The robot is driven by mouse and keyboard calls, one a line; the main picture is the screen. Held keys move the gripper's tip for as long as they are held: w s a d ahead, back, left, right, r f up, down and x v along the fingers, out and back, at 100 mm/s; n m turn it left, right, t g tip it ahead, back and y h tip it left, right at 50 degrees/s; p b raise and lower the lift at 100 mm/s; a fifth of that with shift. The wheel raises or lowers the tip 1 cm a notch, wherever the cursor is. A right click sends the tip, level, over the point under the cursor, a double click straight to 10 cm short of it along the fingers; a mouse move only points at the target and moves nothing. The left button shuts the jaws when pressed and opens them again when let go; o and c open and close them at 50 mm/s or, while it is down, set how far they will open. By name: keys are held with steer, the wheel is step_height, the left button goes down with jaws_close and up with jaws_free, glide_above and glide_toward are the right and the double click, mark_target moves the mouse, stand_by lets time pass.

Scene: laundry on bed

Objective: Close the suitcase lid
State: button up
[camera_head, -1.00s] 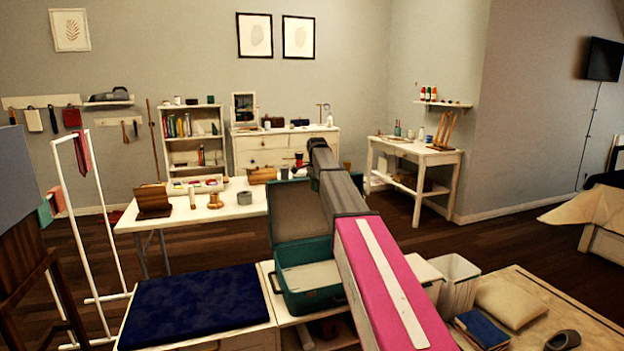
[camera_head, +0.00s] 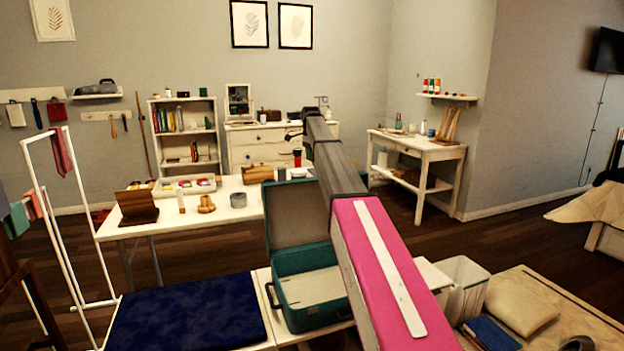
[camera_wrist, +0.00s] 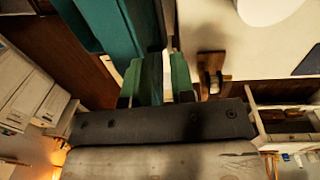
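The teal suitcase stands open on a pale bench. Its lid (camera_head: 297,212) is raised upright at the back, and its lower half (camera_head: 310,297) has a pale interior. My pink and grey arm reaches over the suitcase's right side and hides part of it. In the head view my gripper is mostly hidden at the arm's far end. In the wrist view, part of the suitcase (camera_wrist: 112,25) shows as a teal shape at the upper left. My gripper (camera_wrist: 167,72) shows there as two greenish fingers close together, beside the teal shape. I cannot tell whether they touch it.
A white table (camera_head: 225,212) with small items stands behind the suitcase. A dark blue cushion (camera_head: 188,318) lies on the bench to the left. A white bin (camera_head: 462,285) stands to the right, with a pillow (camera_head: 522,305) beyond. A white rack (camera_head: 75,230) is at the left.

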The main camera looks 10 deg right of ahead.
mark_target(313, 178)
steer(key=f, duration=0.6)
steer(key=s+f, duration=0.1)
steer(key=f, duration=0.2)
steer(key=shift+d+f, duration=0.1)
steer(key=shift+f, duration=0.25)
jaws_close()
